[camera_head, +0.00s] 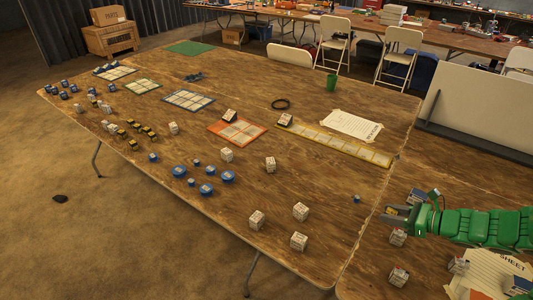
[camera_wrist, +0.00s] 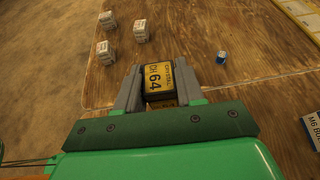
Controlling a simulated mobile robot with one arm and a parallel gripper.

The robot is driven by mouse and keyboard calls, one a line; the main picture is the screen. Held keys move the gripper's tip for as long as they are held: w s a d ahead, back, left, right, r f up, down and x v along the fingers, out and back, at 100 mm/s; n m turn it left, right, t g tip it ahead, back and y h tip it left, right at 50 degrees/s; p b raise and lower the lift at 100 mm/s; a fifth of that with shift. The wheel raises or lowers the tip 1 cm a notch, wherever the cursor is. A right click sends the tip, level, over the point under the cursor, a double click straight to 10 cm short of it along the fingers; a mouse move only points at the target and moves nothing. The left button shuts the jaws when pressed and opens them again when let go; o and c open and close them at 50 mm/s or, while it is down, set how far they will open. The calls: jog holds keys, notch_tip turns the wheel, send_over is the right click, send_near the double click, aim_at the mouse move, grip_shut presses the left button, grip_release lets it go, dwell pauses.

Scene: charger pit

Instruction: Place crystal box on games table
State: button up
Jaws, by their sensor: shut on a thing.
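A small black and yellow box marked CRYSTAL CH 64 (camera_wrist: 158,78) is between my gripper's fingers in the wrist view. My gripper (camera_wrist: 155,82) is shut on it, one finger on each side. In the head view, my gripper (camera_head: 392,212) is at the right, at the end of my green arm, by the seam between two wooden tables. The box's yellow face (camera_head: 390,211) shows only as a small patch there. The games table (camera_head: 330,215) is the large wooden table left of the seam. I cannot tell the box's height above the wood.
White blocks (camera_head: 299,242) stand on the near part of the games table, and a small blue piece (camera_head: 356,199) lies near the seam. Coloured mats, blue discs and a green cup (camera_head: 332,82) are farther back. Bare wood lies between. More small boxes (camera_head: 398,237) stand beneath my arm.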

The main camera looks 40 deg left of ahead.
jog(key=s+a+n+g, duration=0.2)
jog(key=s+a, duration=0.5)
jog(key=a, duration=0.5)
jog(key=s+a+n+g+h, duration=0.1)
jog(key=s+a+g, duration=0.1)
jog(key=s+a, duration=0.65)
jog(key=s+a+n+g, duration=0.2)
jog(key=s+a, duration=0.3)
jog(key=a, duration=0.9)
send_over(250, 206)
jog(key=shift+s+d+f, duration=0.1)
jog(key=shift+d+f, duration=0.05)
jog(key=shift+f, duration=2.2)
jog(key=shift+d+f, duration=0.1)
jog(key=shift+f, duration=2.25)
jog(key=shift+a+f, duration=0.15)
jog(key=shift+f, duration=1.55)
jog(key=shift+f, duration=0.15)
jog(key=o, duration=1)
